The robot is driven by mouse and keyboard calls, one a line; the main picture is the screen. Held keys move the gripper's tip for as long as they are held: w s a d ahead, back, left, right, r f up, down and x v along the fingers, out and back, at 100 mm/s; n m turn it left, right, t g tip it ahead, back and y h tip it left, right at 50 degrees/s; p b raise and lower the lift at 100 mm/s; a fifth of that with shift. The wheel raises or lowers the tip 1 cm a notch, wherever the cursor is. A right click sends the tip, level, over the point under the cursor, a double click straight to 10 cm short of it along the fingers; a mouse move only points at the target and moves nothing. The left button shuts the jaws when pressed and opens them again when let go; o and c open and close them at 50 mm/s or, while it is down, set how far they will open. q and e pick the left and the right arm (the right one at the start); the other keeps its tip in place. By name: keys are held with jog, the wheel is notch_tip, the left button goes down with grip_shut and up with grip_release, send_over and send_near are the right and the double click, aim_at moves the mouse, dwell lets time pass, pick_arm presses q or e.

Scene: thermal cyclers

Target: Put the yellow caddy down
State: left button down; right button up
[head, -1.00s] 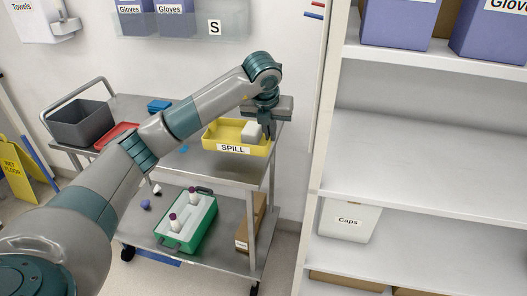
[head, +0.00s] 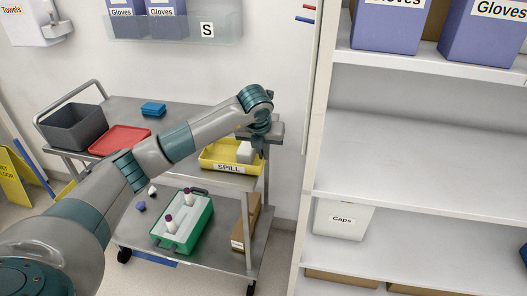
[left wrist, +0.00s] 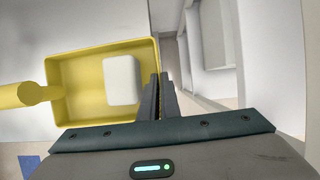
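The yellow caddy (head: 209,165), labelled SPILL, is at the right end of the cart's top shelf. It looks level, and I cannot tell whether its base touches the shelf or hangs just above it. A white block (head: 245,152) lies inside; it also shows in the left wrist view (left wrist: 121,80). My left gripper (head: 258,150) is at the caddy's right end. In the left wrist view, its fingers (left wrist: 158,98) are close together over the caddy's (left wrist: 75,68) right wall and appear shut on it. My right gripper is out of view.
The cart's top shelf (head: 190,108) also holds a grey bin (head: 72,128), a red tray (head: 120,139) and a blue item (head: 153,109). A green box (head: 184,222) stands on the lower shelf. White shelving (head: 420,140) rises close on the right.

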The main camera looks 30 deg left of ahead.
pick_arm(q)
jog(key=c, duration=2)
grip_release()
jog(key=shift+f, duration=0.1)
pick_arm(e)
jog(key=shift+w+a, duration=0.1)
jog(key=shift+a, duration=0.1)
